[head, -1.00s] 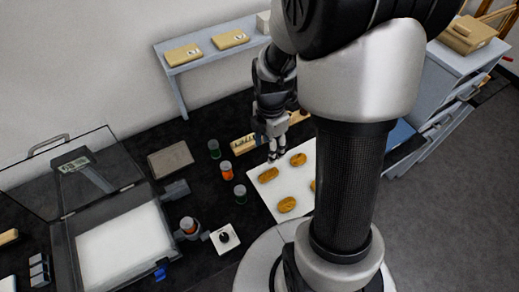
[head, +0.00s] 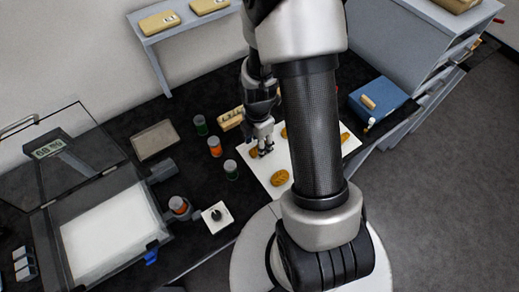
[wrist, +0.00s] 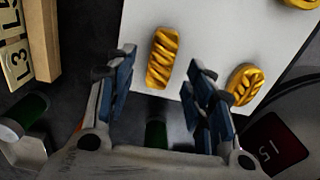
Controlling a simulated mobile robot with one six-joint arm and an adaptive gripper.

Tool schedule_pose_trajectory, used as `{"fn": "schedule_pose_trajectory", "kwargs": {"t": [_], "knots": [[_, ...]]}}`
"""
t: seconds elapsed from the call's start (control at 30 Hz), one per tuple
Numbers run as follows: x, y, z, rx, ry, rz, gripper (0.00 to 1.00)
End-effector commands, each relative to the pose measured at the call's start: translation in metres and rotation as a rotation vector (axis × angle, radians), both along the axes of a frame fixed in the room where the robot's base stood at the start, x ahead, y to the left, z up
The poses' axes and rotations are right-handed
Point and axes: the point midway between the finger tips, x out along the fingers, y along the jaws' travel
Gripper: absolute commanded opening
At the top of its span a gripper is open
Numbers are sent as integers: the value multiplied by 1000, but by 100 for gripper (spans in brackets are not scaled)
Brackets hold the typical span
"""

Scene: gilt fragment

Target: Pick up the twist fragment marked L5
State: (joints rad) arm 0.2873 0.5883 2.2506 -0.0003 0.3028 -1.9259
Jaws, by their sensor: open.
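A gold twist fragment (wrist: 163,58) with slanted ridges lies on a white sheet (wrist: 220,25), between the two fingers of my gripper in the wrist view. Dark gaps and sheet show on both sides, so the fingers look apart from it. No L5 mark is readable on it. In the head view my gripper (head: 265,148) is open just above the left part of the sheet (head: 258,178), partly hiding a gold fragment (head: 254,153). An oval, leaf-patterned gold fragment (wrist: 245,85) lies right of the right finger. Another (wrist: 300,3) is cut off at the top right.
A green jar (head: 200,125), an orange jar (head: 214,147) and another green jar (head: 231,170) stand left of the sheet. A wooden block (head: 230,119) lies behind it.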

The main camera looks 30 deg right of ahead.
Motion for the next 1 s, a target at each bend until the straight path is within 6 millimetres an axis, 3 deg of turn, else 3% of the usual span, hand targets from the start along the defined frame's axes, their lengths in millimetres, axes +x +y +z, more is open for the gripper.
{"fn": "schedule_pose_trajectory", "kwargs": {"t": [0.03,0.13,0.37,1.0], "knots": [[-1,0,-12,2,4,0,48],[0,0,-22,1,1,0,48],[0,0,-22,0,-1,0,48],[0,0,-22,0,-1,0,9]]}}
